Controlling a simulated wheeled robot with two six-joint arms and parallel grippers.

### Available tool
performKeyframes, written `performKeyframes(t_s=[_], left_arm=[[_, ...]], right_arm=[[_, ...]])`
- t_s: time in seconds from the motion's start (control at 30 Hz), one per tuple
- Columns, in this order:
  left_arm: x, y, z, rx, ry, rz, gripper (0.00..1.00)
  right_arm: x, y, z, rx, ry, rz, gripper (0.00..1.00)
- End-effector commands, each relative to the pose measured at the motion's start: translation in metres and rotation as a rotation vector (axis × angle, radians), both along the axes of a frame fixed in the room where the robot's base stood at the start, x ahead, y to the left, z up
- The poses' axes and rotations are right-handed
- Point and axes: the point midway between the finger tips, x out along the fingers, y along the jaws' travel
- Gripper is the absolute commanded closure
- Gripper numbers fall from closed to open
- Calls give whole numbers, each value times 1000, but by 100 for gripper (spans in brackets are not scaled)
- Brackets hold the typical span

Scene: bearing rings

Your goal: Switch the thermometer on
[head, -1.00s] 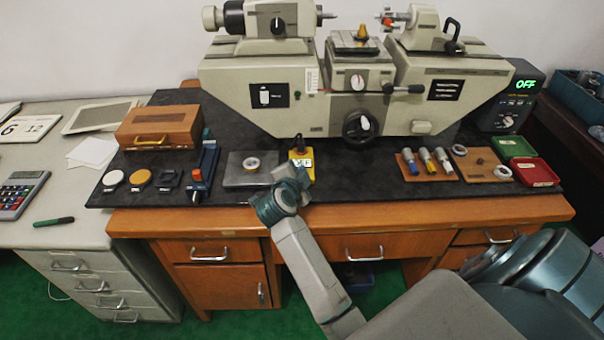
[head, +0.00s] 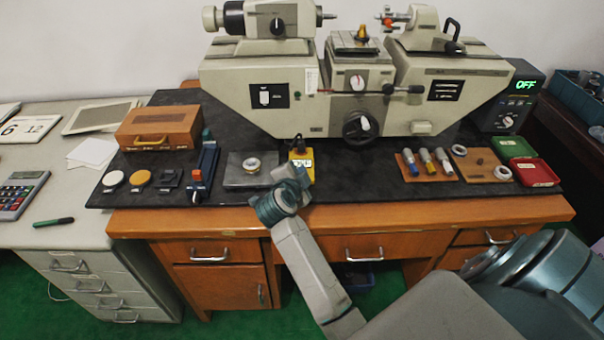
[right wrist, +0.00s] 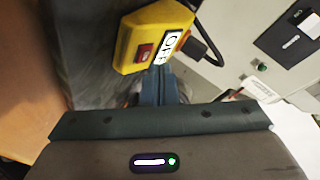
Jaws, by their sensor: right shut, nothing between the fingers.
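A small yellow box (head: 305,178) stands on the black mat, in front of the large measuring machine. In the right wrist view the yellow box (right wrist: 131,32) has a red rocker switch (right wrist: 145,52) and a white plate (right wrist: 167,46) reading OFF. A black cable leaves it. I take this box to be the thermometer, but no name on it is readable. My right gripper (head: 300,172) is just in front of it, shut and empty. Its fingertips (right wrist: 163,70) are close below the plate, beside the switch; I cannot tell whether they touch. My left gripper is not in view.
A dark console (head: 515,100) at the right also shows OFF. A grey plate with a ring (head: 252,164) and a blue stand (head: 203,172) lie left of the yellow box. The measuring machine (head: 340,95) rises behind.

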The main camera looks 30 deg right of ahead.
Motion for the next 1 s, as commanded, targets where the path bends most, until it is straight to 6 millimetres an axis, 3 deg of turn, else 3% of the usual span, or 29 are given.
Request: performKeyframes(t_s=[1.0], left_arm=[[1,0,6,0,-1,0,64]], right_arm=[[3,-2,-8,0,0,0,100]])
